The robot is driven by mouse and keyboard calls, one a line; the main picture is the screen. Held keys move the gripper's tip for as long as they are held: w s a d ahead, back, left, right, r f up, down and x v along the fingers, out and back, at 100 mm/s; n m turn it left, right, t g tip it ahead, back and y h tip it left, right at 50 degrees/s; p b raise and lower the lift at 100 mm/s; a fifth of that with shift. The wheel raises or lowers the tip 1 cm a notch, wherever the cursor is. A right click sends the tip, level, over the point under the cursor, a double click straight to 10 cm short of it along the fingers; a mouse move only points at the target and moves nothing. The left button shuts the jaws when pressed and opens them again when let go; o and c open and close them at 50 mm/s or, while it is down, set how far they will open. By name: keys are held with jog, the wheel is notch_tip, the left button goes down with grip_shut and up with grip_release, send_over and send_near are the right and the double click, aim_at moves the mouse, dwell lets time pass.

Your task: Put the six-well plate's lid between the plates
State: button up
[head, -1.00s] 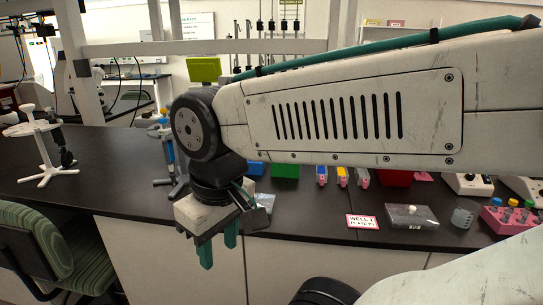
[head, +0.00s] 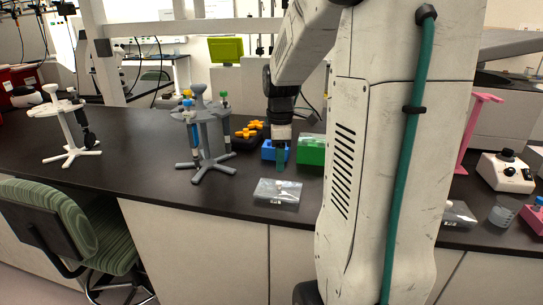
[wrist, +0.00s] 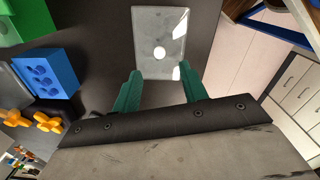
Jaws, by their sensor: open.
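My gripper (head: 281,160) is open and empty, with its green fingers pointing down above the bench. It also shows in the wrist view (wrist: 160,88), fingers apart. A clear, flat, rectangular plate with a lid (head: 277,191) lies on the bench in front of and below the fingers. Another clear plate (head: 458,213) shows at the right, partly hidden by my arm. I cannot tell the well counts.
A blue block (head: 270,151) and a green block (head: 311,151) stand behind the gripper. A grey pipette stand (head: 206,140) is to the left. The bench's front edge is close to the near plate.

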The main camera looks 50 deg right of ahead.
aim_at(279, 183)
notch_tip(279, 183, down, 8)
jog(key=shift+r, duration=0.15)
dwell(0.3)
grip_shut()
